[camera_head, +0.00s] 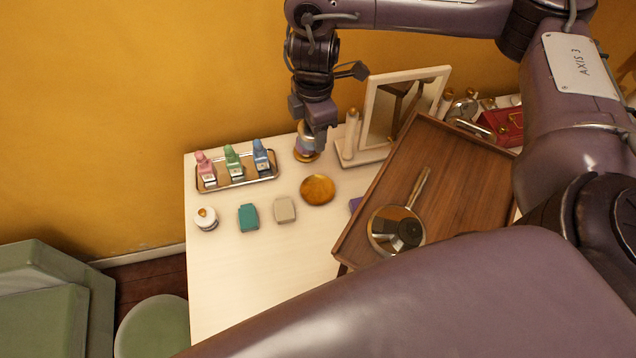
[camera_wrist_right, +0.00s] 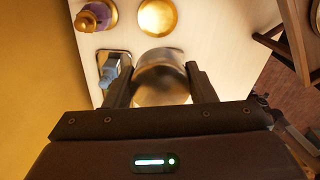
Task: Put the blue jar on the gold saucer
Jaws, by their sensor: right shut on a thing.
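My right gripper (camera_head: 318,137) is over the back of the white table, pointing down. In the wrist view its fingers (camera_wrist_right: 162,88) are shut on a round thing with a shiny gold-grey top, which I take to be the blue jar (camera_wrist_right: 161,76). No blue shows on it from this side, and in the head view the gripper mostly hides it. The gold saucer (camera_head: 317,189) lies bare on the table, in front of the gripper; it also shows in the wrist view (camera_wrist_right: 158,16), apart from the held thing. My left gripper is not in view.
A purple-and-gold vessel (camera_wrist_right: 96,14) stands near the wall. A tray (camera_head: 240,183) holds pink, green and blue bottles. A white jar (camera_head: 206,219), teal box (camera_head: 248,217) and beige box (camera_head: 284,209) stand left of the saucer. A mirror (camera_head: 397,108) and wooden tray-table (camera_head: 445,180) are right.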

